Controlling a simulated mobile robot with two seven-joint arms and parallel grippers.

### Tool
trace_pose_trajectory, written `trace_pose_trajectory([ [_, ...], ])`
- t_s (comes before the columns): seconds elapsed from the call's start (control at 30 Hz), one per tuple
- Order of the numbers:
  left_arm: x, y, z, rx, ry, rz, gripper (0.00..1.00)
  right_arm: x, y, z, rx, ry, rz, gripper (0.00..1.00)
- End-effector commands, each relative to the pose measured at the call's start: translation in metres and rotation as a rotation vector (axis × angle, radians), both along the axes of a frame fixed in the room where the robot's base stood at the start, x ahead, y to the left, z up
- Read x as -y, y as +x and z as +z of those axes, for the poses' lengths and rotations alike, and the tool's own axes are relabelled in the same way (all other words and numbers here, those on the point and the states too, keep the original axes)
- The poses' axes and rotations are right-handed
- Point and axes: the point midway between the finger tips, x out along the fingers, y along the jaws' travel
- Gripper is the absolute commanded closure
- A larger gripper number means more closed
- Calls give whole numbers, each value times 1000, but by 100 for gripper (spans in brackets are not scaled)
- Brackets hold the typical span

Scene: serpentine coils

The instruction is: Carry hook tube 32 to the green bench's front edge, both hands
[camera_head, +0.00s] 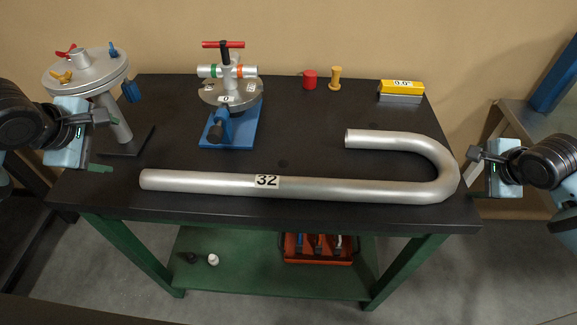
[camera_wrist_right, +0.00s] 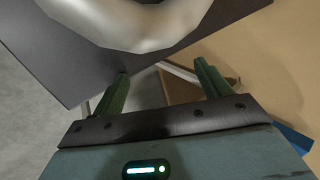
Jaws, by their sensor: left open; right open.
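The hook tube 32 (camera_head: 330,189) is a silver pipe lying on the dark top of the green bench (camera_head: 285,208). Its long straight leg runs along the front edge, with a "32" label near its middle. Its U-bend is at the right and its short leg points back left. The bend also shows in the right wrist view (camera_wrist_right: 130,22). My left gripper (camera_head: 106,142) is open and empty, left of the tube's straight end and above the bench's left side. My right gripper (camera_head: 474,172) is open and empty, just right of the bend. It appears apart from the tube.
A round steel plate on a stand (camera_head: 85,72) is at the back left. A clamp fixture on a blue base (camera_head: 232,125) stands behind the tube. A red cylinder (camera_head: 310,79), a yellow peg (camera_head: 335,78) and a yellow block (camera_head: 402,87) are at the back. An orange tray (camera_head: 318,258) is on the lower shelf.

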Motion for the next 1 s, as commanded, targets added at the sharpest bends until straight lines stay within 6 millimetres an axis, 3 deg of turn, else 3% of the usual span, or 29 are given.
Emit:
trace_pose_trajectory([
  [0.17,0,0,0,0,0,0,24,1,-7,11,1,-1,0,24],
  [0.7,0,0,0,0,0,0,24,0,-60,89,1,-1,1,24],
  [1.0,0,0,0,0,0,0,24,0,-68,99,-1,0,0,24],
])
